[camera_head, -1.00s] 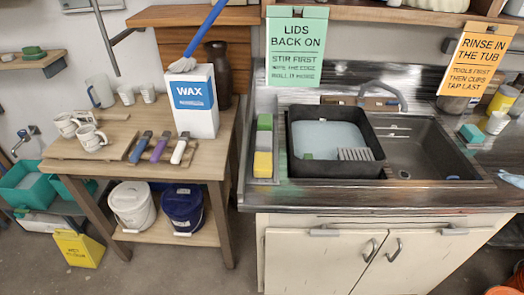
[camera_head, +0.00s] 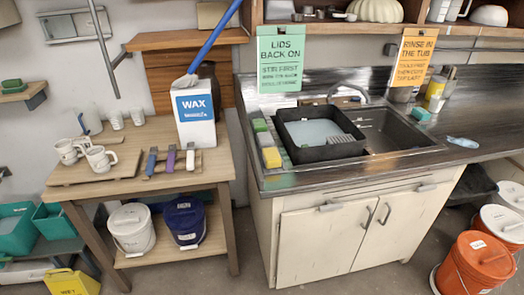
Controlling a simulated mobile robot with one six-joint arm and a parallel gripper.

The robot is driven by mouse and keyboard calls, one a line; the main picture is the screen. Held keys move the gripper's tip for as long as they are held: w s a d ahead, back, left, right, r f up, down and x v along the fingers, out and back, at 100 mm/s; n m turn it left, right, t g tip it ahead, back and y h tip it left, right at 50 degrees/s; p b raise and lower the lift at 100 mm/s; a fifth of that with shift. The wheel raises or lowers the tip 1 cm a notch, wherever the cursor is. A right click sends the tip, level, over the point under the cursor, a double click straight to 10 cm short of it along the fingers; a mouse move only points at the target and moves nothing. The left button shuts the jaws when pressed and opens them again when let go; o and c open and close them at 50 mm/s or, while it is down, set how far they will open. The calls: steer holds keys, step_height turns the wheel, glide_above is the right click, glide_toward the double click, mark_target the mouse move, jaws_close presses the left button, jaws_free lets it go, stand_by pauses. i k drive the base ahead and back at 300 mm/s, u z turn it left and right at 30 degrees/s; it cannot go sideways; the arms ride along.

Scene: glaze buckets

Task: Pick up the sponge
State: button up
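A yellow sponge-like block (camera_head: 271,157) lies at the left side of the sink, in front of a green block (camera_head: 259,124) and a block partly between them. A teal block (camera_head: 421,113) sits on the counter right of the sink. I cannot tell which of these is the sponge meant. A black tub (camera_head: 330,150) with pale liquid stands in the sink (camera_head: 400,140). My gripper is not in view.
A wooden table (camera_head: 215,165) at left holds mugs, brushes and a WAX box (camera_head: 195,115). White (camera_head: 132,230) and blue (camera_head: 185,222) buckets stand on its lower shelf. Orange buckets (camera_head: 475,262) stand on the floor at right. The floor before the cabinet (camera_head: 320,245) looks clear.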

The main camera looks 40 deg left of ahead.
mark_target(264, 140)
steer(key=z, duration=0.15)
steer(key=k, duration=1.05)
steer(key=u, duration=2.25)
steer(key=i, duration=0.7)
